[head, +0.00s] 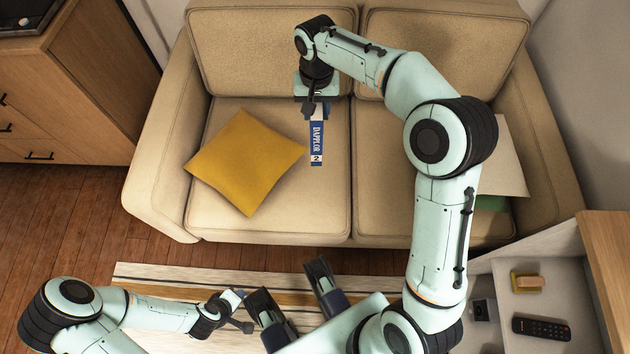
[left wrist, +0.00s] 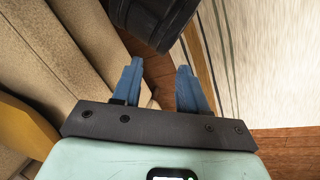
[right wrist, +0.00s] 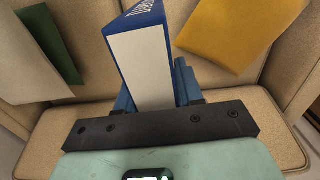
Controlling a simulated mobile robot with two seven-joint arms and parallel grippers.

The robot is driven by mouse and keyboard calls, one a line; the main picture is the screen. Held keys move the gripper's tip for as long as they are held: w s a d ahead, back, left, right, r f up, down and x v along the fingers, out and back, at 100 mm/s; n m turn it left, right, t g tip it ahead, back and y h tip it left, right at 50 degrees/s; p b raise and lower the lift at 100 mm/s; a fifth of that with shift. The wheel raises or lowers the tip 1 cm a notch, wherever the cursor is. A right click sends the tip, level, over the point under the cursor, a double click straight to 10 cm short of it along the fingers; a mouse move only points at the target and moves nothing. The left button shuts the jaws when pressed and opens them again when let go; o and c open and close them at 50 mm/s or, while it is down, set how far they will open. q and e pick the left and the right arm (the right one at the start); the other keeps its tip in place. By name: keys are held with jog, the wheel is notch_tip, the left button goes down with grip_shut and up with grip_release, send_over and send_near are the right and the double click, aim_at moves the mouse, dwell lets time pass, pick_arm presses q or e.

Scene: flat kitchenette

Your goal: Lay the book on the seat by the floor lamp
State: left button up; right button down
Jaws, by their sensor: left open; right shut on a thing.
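The book (head: 316,143) is blue, with a white-lettered spine and a "2" on it. My right gripper (head: 316,110) is shut on it and holds it upright in front of the sofa back, over the left seat cushion (head: 275,222) near the middle seam. In the right wrist view the book (right wrist: 140,65) shows a white face and blue edges between the fingers. Any gap below it is hard to judge. The right seat cushion (head: 385,200) is partly behind my right arm. No floor lamp is in view. My left gripper (left wrist: 155,85) is open and empty, low in front of the sofa.
A yellow pillow (head: 245,163) lies on the left seat. A cream flat item (head: 508,155) with something green beneath lies at the right seat's far side. A shelf at right holds a remote (head: 541,328) and a yellow-brown block (head: 526,282). A striped rug (head: 190,280) lies in front.

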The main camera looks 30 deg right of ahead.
pick_arm(q)
jog(key=w+a+f+t+b, duration=0.1)
jog(key=w+a+f+b, duration=0.1)
jog(key=w+f+b, duration=0.3)
pick_arm(e)
jog(key=shift+m, duration=0.3)
jog(key=f, duration=0.6)
jog(key=f+p, duration=0.1)
jog(key=f, duration=0.2)
jog(key=shift+w+d, duration=0.35)
notch_tip(320, 180, down, 5)
jog(key=shift+r+b, duration=0.1)
jog(key=shift+b, duration=0.55)
pick_arm(q)
jog(key=s+a+f+g+b, duration=0.1)
jog(key=s+f+g, duration=0.1)
jog(key=s+f, duration=0.3)
jog(key=shift+s+f+n+y+b, duration=0.3)
jog(key=shift+s+f+n+b, duration=0.1)
jog(key=shift+s, duration=0.75)
pick_arm(e)
notch_tip(320, 180, down, 7)
jog(key=shift+r, duration=0.2)
pick_arm(q)
jog(key=shift+a, duration=0.1)
